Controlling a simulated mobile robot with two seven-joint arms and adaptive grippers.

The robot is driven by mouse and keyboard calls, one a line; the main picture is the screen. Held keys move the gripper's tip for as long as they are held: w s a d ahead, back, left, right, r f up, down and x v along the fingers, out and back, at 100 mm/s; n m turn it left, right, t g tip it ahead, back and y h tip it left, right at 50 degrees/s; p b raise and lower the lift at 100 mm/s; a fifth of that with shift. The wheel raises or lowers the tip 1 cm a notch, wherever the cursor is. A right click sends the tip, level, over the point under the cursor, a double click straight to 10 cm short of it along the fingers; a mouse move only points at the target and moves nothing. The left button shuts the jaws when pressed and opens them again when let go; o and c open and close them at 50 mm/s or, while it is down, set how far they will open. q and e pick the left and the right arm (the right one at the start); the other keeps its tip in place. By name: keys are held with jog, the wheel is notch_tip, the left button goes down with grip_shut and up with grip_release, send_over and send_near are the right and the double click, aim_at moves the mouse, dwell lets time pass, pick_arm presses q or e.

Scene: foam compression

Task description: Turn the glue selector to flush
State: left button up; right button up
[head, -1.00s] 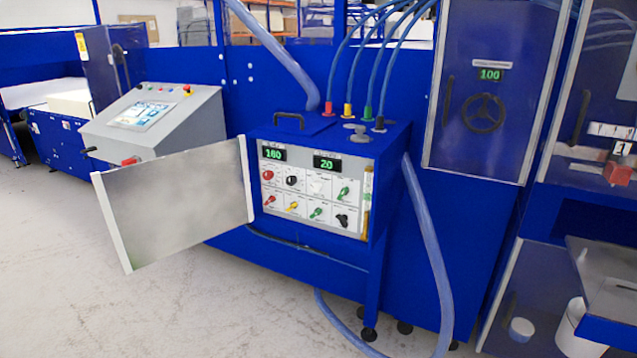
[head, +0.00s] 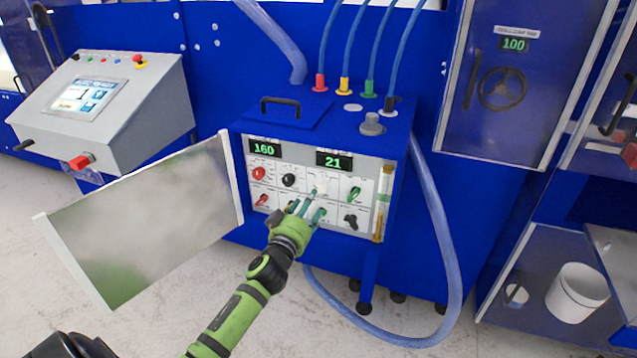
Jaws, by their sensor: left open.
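The glue unit's control panel (head: 340,181) shows on the blue cabinet's front. Its small labels are too small to read, so I cannot tell which knob is the glue selector. The upper row has a red knob (head: 258,173), a black knob (head: 289,180), a white knob (head: 320,184) and a green selector (head: 354,193). The lower row shows a red selector (head: 262,199) and a black selector (head: 350,221). My left gripper (head: 307,207) is open in front of the lower row's middle. It hides the yellow selector and covers the lower green one; contact is unclear. My right gripper is out of view.
The open panel door (head: 145,215) swings out left of my arm. A blue hose (head: 440,235) loops down on the right. A grey console (head: 115,105) stands at the left, and a white bucket (head: 577,290) at the lower right.

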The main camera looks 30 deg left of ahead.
aim_at(319, 190)
pick_arm(q)
jog(key=shift+d+x, duration=0.15)
jog(key=shift+x, duration=1.45)
jog(key=shift+d+x, duration=0.15)
jog(key=shift+x, duration=1.45)
jog(key=shift+w, duration=0.1)
grip_shut()
